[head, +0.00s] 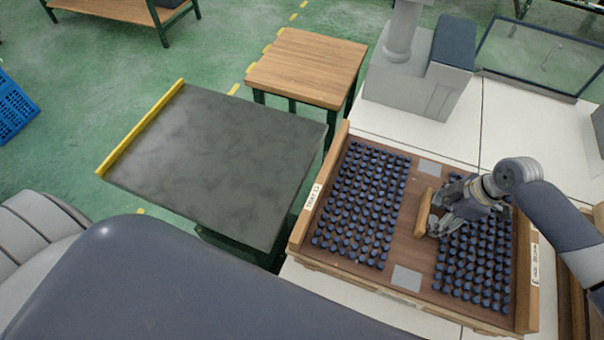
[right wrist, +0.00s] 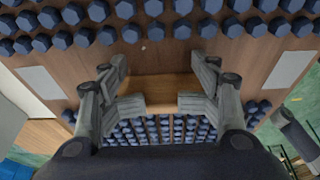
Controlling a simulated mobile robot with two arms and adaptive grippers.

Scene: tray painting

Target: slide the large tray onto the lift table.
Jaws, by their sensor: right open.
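The large tray (head: 408,222) is wooden and holds two blocks of dark blue knobs. It sits on a white worktop to the right of the lift table. A wooden handle bar (head: 424,212) rises from the bare strip between the blocks. The lift table (head: 215,160) has a dark grey top with a yellow strip along its far left edge. My right gripper (head: 440,215) is open at the handle bar. In the right wrist view its fingers stand on either side of the bar (right wrist: 160,88); contact is unclear. My left gripper is not in view.
A small wooden-topped table (head: 308,66) stands behind the lift table. A grey machine (head: 425,70) and a glass-panelled frame (head: 540,55) stand behind the tray. A blue crate (head: 14,108) lies at the far left. The lift table's top is clear.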

